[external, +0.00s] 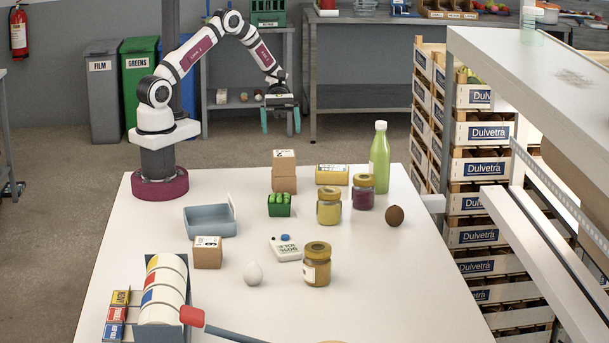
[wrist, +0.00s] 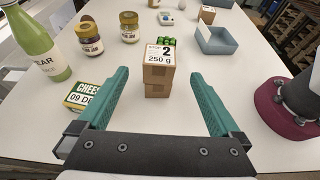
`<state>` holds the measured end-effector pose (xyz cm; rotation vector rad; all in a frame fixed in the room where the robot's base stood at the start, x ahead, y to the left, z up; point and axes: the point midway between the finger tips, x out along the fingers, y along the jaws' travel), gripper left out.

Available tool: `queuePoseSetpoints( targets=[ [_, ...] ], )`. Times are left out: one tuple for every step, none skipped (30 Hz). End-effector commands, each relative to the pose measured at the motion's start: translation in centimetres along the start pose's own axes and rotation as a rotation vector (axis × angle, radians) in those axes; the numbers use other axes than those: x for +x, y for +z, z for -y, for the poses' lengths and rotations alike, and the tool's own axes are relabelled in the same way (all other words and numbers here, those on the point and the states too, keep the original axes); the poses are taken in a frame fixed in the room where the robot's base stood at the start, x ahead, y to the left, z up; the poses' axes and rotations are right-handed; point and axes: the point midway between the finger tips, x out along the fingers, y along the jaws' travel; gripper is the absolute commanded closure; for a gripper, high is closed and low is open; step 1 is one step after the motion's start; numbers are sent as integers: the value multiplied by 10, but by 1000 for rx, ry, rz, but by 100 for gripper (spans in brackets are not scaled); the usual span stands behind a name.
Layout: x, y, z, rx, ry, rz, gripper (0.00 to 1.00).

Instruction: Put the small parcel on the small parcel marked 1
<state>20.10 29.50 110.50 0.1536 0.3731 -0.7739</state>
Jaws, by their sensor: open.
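Two small brown cardboard parcels are stacked at the far side of the table in the external view. The upper parcel (external: 284,158) has a white label; in the wrist view the upper parcel (wrist: 159,72) reads "2" and "250 g". The lower parcel (external: 284,185) is directly under it. A third small parcel (external: 207,256) stands alone near the blue tray, its label too small to read; it also shows in the wrist view (wrist: 207,14). I cannot read a "1" on any parcel. My gripper (external: 281,130) is open and empty, raised beyond the table's far edge, facing the stack.
The blue tray (external: 211,222) is left. A brown ball-like item (external: 395,216), an egg (external: 253,274) and a striped rack (external: 160,300) are farther off.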

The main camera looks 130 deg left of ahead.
Motion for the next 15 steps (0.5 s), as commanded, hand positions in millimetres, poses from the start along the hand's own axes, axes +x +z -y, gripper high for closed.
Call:
queuePoseSetpoints(
  targets=[
    [-4,0,0,1,0,0,0],
    [-5,0,0,0,0,0,0],
    [-6,0,0,0,0,0,0],
    [-6,0,0,0,-1,0,0],
    [-5,1,1,5,-6,-3,0],
    [0,8,2,28,-30,-17,0],
    [7,16,4,61,-65,-37,0],
    [18,28,8,111,-116,-66,0],
    [36,48,18,210,-212,-118,0],
    [52,66,30,306,-303,-162,0],
    [68,85,46,421,-407,-210,0],
    [87,107,72,594,-558,-269,0],
    [97,120,94,734,-675,-309,0],
    [105,132,117,882,-791,-343,0],
    [111,142,146,1088,-947,-381,0]
  ],
)
